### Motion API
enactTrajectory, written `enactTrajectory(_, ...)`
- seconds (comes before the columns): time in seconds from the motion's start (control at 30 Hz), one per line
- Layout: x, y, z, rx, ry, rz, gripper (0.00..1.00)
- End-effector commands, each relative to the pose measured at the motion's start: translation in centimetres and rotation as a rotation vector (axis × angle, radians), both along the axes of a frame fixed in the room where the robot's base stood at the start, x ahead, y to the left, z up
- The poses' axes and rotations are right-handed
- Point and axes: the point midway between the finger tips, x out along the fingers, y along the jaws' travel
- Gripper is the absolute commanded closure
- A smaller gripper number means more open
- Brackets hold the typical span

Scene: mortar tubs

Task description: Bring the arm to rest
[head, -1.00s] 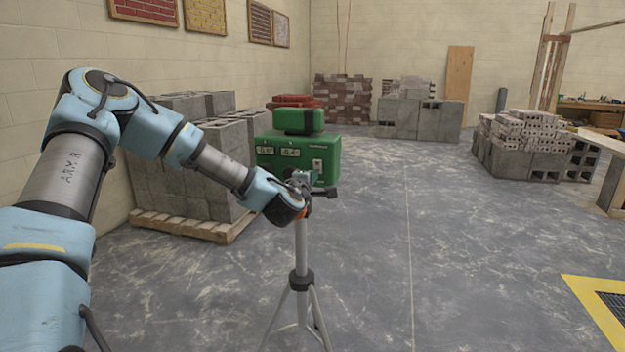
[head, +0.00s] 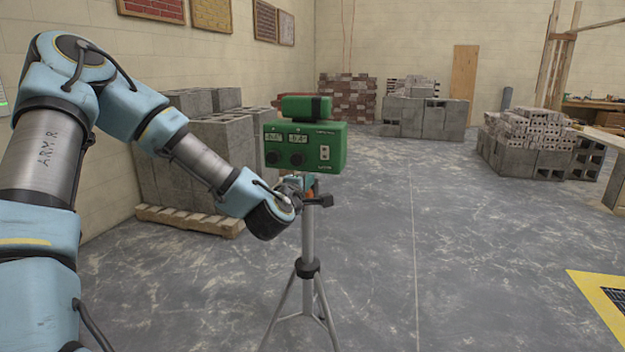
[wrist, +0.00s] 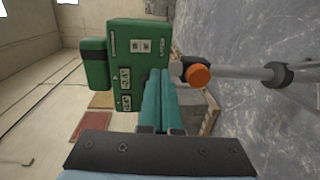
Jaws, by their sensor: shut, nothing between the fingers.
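My gripper (wrist: 158,78) shows in the wrist view as two teal fingers lying close together, shut with nothing between them. Their tips are near the green instrument (wrist: 140,65) in that picture; I cannot tell whether they touch it. In the head view my arm reaches from the left to the tripod (head: 308,240). The green instrument (head: 305,148), a box with dials and a smaller block on top, sits above the tripod head. The gripper's fingers are mostly hidden there behind my wrist and the tripod head. An orange knob (wrist: 198,76) shows on the tripod in the wrist view.
A stack of grey blocks (head: 210,155) on a wooden pallet (head: 190,220) stands behind my arm at the left wall. More block stacks (head: 424,118) (head: 540,145) stand at the back and right. A yellow-edged floor grate (head: 600,295) lies at right. The middle floor is clear.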

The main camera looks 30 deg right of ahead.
Motion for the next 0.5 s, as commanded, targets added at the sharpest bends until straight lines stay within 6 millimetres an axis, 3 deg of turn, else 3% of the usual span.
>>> enactTrajectory(0.5,-0.66,0.66,-0.07,-0.001,0.001,0.001,1.00)
